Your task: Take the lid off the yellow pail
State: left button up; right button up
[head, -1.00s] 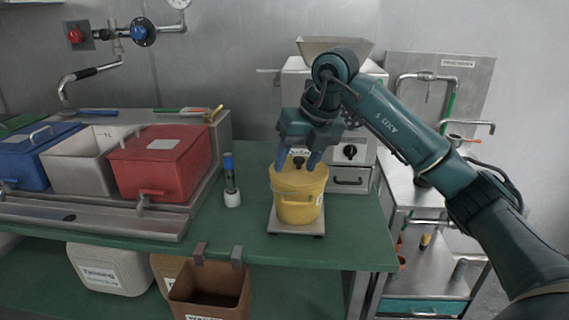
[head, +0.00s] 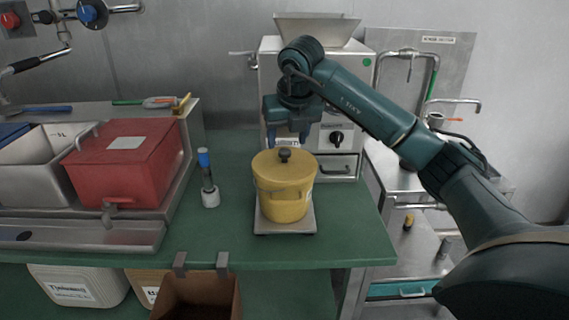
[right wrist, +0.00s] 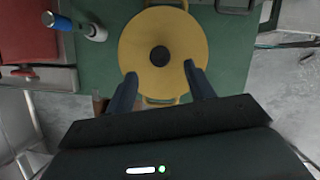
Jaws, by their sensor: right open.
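The yellow pail (head: 284,203) stands upright on a small scale at the front of the green bench. Its yellow lid (head: 270,162) is on top, with a dark round knob (head: 284,154) at the centre. My right gripper (head: 288,140) is open and empty, behind and above the lid in the head view. In the right wrist view, its two fingertips (right wrist: 160,70) are apart, near the edge of the lid (right wrist: 140,40), and the knob (right wrist: 159,56) shows beyond them, midway between. My left gripper is not in view.
The scale (head: 285,226) is under the pail. A blue-capped tool in a white holder (head: 208,180) stands left of it, and a red bin (head: 130,170) is farther left. A grey grinder (head: 345,95) stands behind. The bench right of the pail is clear.

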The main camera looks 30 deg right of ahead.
aim_at(285, 152)
jog(key=x, duration=0.5)
jog(key=shift+d, duration=0.1)
jog(key=shift+c, duration=0.4)
jog(key=c, duration=1)
